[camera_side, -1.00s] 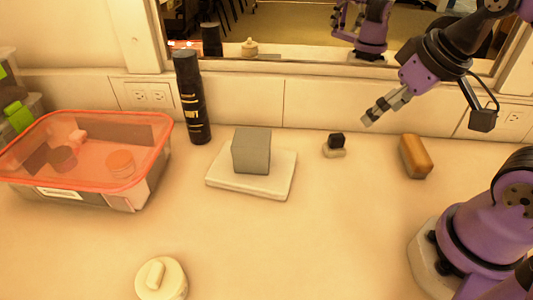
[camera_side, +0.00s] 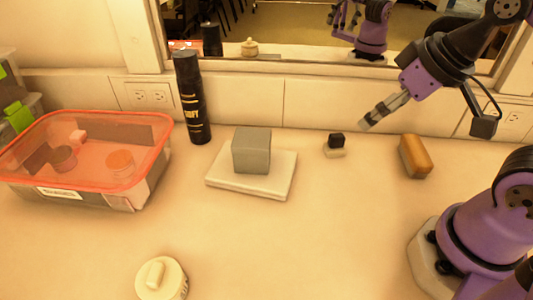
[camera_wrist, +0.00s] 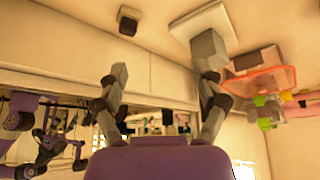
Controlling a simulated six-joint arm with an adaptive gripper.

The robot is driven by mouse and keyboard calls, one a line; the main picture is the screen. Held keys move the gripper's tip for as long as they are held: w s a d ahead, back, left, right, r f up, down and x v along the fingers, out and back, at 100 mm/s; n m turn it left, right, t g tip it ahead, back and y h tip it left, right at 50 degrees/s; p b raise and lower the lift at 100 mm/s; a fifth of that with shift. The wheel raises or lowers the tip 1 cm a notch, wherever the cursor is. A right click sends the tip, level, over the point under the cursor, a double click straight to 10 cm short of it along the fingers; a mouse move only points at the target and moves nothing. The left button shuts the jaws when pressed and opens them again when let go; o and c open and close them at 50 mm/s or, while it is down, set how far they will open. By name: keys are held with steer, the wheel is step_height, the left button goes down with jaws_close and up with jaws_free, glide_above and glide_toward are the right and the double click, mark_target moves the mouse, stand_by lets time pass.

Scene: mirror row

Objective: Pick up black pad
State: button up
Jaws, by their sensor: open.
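The black pad (camera_side: 337,140) is a small dark block resting on a small pale piece (camera_side: 335,154) on the table, near the back wall. It also shows at the top of the wrist view (camera_wrist: 128,22). My gripper (camera_side: 366,124) is open and empty, above and to the right of the pad in the side view, apart from it. In the wrist view my gripper's fingers (camera_wrist: 163,80) are spread, with the pad beyond them and to the upper left.
A yellow-brown block (camera_side: 415,157) lies to the right of the pad. A grey block (camera_side: 251,150) stands on a white board (camera_side: 225,183) to the left. A black bottle (camera_side: 192,100), red-rimmed bin (camera_side: 150,170) and round lidded pot (camera_side: 162,285) stand farther left. A mirror (camera_side: 290,30) runs along the back.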

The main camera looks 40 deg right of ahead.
stand_by(0.4)
steer(key=m+g, duration=0.6)
glide_above(337, 135)
step_height(337, 135, down, 5)
steer(key=f, duration=0.4)
steer(key=shift+w+d+f, duration=0.1)
steer(key=shift+d+f, duration=0.25)
steer(key=shift+f, duration=0.05)
steer(key=f, duration=0.5)
steer(key=shift+a+f, duration=0.25)
steer(key=shift+f, duration=0.1)
steer(key=c, duration=1.2)
